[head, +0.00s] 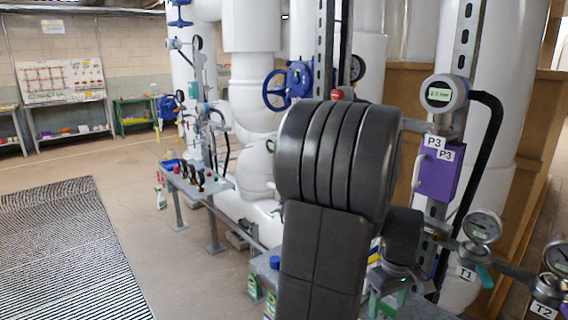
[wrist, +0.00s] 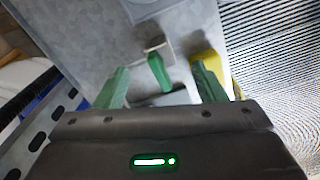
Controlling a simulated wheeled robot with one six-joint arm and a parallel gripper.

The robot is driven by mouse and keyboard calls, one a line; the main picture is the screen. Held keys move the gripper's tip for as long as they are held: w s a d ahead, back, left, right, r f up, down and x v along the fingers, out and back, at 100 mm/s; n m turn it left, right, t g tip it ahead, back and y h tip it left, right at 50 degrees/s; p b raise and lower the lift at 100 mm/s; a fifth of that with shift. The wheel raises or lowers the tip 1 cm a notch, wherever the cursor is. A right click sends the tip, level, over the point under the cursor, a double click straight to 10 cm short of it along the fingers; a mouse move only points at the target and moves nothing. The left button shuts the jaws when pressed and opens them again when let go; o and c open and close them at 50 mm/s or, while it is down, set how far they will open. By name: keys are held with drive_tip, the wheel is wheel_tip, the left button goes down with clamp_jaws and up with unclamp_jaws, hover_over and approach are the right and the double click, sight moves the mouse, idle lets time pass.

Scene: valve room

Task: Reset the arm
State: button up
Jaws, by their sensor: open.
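My gripper (wrist: 160,70) shows in the wrist view with its two green fingers spread apart. A small green piece (wrist: 158,73) shows between the fingers, below a grey block (wrist: 155,44) on a grey surface (wrist: 95,30). I cannot tell what this piece is, and no contact with the fingers is visible. In the head view my dark arm (head: 340,160) stands raised and bent in the middle of the picture.
Gauges T1 (head: 482,227) and T2 (head: 556,257) and the purple P3 box (head: 438,178) stand close right of my arm. White pipes (head: 255,100) and a blue handwheel (head: 276,90) are behind. A low bench (head: 195,183) stands left; open floor (head: 125,165) lies beyond.

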drive_tip(key=n, duration=0.3)
drive_tip(key=shift+n, duration=0.3)
drive_tip(key=shift+r, duration=0.1)
idle(0.3)
